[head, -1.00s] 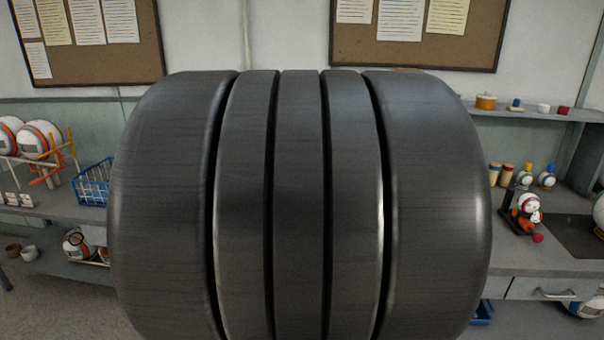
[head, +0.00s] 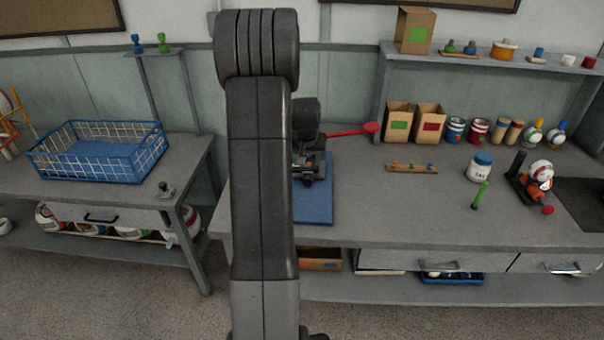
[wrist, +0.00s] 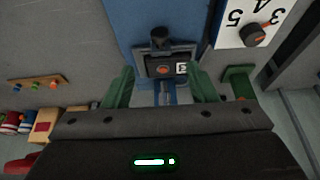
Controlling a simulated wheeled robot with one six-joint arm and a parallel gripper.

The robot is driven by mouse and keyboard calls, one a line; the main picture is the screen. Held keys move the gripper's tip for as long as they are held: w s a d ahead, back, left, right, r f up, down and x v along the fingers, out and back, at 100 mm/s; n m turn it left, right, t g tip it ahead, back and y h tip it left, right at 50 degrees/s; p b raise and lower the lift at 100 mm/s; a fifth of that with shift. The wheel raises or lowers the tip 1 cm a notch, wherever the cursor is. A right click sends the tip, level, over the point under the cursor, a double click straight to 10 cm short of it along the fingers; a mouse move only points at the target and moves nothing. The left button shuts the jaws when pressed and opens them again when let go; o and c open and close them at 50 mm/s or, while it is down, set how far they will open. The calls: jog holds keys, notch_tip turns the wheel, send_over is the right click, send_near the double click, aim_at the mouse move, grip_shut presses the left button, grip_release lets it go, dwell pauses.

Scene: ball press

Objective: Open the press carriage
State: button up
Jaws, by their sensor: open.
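The press (head: 309,165) stands on a blue mat (head: 313,203), partly hidden behind my arm in the head view. Its red lever (head: 350,131) sticks out to the right. In the wrist view, the dark press carriage (wrist: 150,66) has a black knob (wrist: 158,38) above it, an orange-red spot in its middle and a small white numbered label. My gripper (wrist: 161,84) shows as two green fingers, apart, one to each side below the carriage. Nothing is seen held between them. I cannot tell whether the fingers touch the press. My gripper is hidden in the head view.
A white numbered dial plate (wrist: 247,22) lies near the press. A pegged wooden strip (head: 412,168), a white jar (head: 480,167) and a green tool (head: 481,195) are on the bench to the right. A blue wire basket (head: 100,152) stands on the left table. Bench space between is clear.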

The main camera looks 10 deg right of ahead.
aim_at(307, 178)
jog(key=p+x, duration=0.2)
jog(key=x, duration=1.1)
jog(key=shift+s, duration=0.1)
